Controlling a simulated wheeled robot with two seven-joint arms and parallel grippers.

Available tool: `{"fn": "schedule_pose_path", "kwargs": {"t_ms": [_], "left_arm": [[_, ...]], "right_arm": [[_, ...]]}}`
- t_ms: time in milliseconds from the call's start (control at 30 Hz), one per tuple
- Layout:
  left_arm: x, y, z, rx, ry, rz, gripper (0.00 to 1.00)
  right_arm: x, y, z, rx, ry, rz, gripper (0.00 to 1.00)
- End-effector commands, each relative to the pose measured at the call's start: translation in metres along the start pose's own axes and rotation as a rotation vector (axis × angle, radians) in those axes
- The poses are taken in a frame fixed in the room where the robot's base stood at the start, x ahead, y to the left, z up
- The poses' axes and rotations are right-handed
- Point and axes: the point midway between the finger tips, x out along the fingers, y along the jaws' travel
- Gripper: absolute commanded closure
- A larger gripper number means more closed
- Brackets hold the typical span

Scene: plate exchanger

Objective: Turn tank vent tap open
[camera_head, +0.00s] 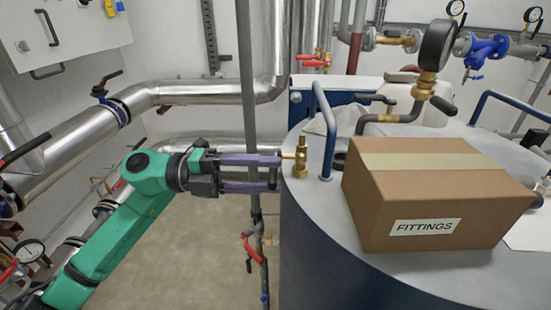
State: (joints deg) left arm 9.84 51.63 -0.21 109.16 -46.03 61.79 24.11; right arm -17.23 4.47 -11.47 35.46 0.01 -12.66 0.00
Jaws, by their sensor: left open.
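The tank (325,240) has a grey top and a dark blue side, and stands at the right. A small brass vent tap (300,165) stands upright near the left edge of its top, with a short stub pointing left. My left gripper (277,171), with purple fingers on a green arm, reaches in from the left. Its fingers are open, one above the other, and their tips end close beside the tap's left side. Whether they touch it, I cannot tell. My right gripper is not in view.
A cardboard box (435,197) labelled FITTINGS sits on the tank top, right of the tap. A blue handle (326,130) rises just right of the tap. A pressure gauge (437,45) stands behind the box. A vertical grey pipe (247,90) passes by my left gripper.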

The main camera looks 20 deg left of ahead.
Motion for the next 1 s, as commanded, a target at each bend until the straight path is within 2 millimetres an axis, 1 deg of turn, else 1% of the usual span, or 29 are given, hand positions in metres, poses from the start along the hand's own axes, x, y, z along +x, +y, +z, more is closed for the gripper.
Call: {"fn": "schedule_pose_path", "kwargs": {"t_ms": [33, 133, 367, 400, 467, 500, 533, 567, 1000], "left_arm": [[0.007, -0.005, 0.0, 0.0, 0.0, -0.002, 0.44], [0.017, -0.002, 0.0, 0.001, 0.0, -0.001, 0.44], [0.019, 0.001, 0.0, 0.0, -0.001, 0.0, 0.44], [0.019, 0.001, 0.0, 0.0, -0.001, 0.0, 0.48], [0.019, 0.001, 0.0, 0.0, -0.001, 0.0, 0.71], [0.019, 0.001, 0.0, 0.0, -0.002, 0.0, 0.86], [0.019, 0.001, 0.0, 0.0, -0.002, 0.0, 0.97], [0.019, 0.001, 0.0, 0.0, -0.002, 0.0, 1.0], [0.019, 0.002, 0.0, -0.001, -0.001, 0.002, 1.0]], "right_arm": [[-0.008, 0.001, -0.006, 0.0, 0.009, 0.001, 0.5], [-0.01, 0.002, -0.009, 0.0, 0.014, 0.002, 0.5], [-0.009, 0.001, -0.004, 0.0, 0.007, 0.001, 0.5], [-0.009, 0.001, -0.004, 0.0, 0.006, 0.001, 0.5], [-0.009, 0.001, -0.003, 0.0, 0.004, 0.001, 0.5], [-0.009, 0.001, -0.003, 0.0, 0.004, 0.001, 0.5], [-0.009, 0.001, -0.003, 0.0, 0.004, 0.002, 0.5], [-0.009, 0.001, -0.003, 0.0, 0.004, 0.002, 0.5], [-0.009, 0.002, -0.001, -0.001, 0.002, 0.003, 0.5]]}}
